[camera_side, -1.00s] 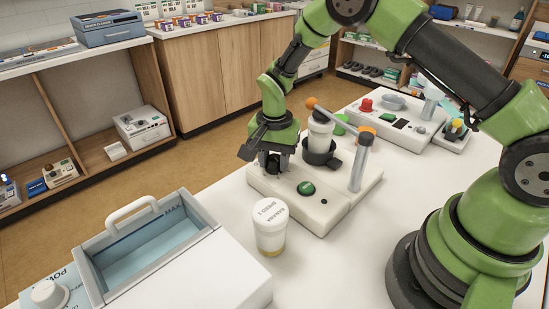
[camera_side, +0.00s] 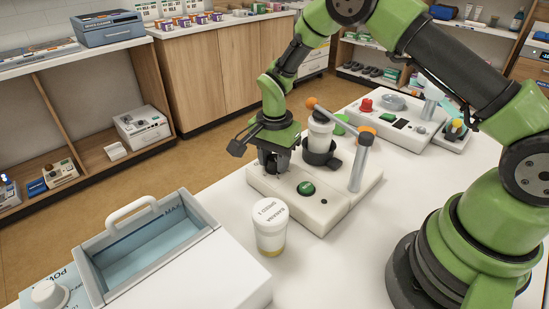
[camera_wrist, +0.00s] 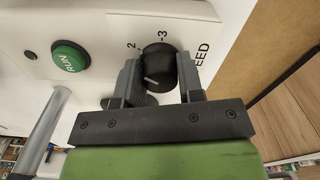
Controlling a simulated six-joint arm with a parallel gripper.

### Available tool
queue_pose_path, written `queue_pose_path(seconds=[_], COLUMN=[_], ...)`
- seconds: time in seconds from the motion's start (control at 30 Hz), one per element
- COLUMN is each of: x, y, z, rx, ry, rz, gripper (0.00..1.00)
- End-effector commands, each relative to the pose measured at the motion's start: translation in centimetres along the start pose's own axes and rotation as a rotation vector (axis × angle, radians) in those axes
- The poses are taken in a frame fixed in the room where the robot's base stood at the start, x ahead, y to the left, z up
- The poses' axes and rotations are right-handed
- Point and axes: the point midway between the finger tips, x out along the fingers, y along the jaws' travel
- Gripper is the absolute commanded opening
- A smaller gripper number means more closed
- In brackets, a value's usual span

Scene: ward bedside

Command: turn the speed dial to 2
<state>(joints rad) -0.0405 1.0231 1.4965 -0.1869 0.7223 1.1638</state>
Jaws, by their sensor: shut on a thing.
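The black speed dial (camera_wrist: 158,66) is on the white machine (camera_side: 330,208), with printed marks 2 and 3 beside it in the wrist view. A short white line shows on its face, on the lower left part. My gripper (camera_wrist: 160,80) is shut on the dial, one finger on each side of it. In the side view my gripper (camera_side: 272,165) points down at the machine's left end and hides most of the dial. The green RUN button (camera_wrist: 68,56) is to the left of the dial in the wrist view.
A lidded cup (camera_side: 270,228) stands just in front of the machine. An open blue-lined bin (camera_side: 190,214) is at the front left. The machine carries a post with an orange-tipped bar (camera_side: 335,120) and a white container (camera_side: 320,130) close to my gripper.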

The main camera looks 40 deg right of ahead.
Motion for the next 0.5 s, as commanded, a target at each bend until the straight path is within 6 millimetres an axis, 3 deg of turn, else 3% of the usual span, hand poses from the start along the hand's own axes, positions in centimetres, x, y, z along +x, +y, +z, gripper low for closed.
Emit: queue_pose_path(seconds=[0.03,0.1,0.13,0.5], x=[-0.12,-0.11,-0.10,-0.97], y=[0.01,0.01,0.01,-0.06], z=[0.02,0.02,0.01,-0.01], rx=[0.002,0.001,0.001,-0.001], ry=[-0.001,-0.001,-0.001,0.000], rz=[0.001,0.001,0.001,-0.002], gripper=[0.42,0.58,0.60,0.60])
